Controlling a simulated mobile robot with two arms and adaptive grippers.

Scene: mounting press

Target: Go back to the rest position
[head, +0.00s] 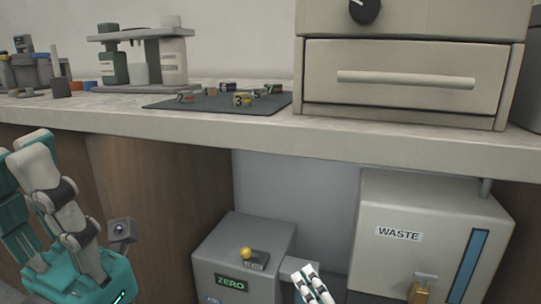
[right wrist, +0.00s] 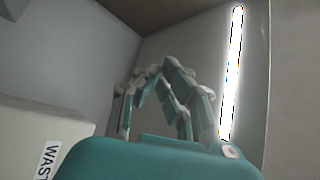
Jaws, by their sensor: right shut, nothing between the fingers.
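My right gripper (head: 312,282) is low in the head view, in front of the gap between the ZERO box and the waste bin. Only its pale fingers show at the bottom edge. In the right wrist view my right gripper (right wrist: 152,80) has its teal and white fingers bent together, shut with nothing between them. My left gripper (head: 28,150) is at the lower left of the head view, fingers upward above a teal body with a small camera. It is partly cut by the frame edge, and its opening is unclear.
A counter (head: 400,140) crosses above. Below it stand a grey ZERO box (head: 215,262) with a yellow knob (head: 246,253) and a waste bin (head: 395,265). On the counter are a dark mat (head: 215,107) with several small pieces, a press stand (head: 172,60) and a drawer cabinet (head: 400,55).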

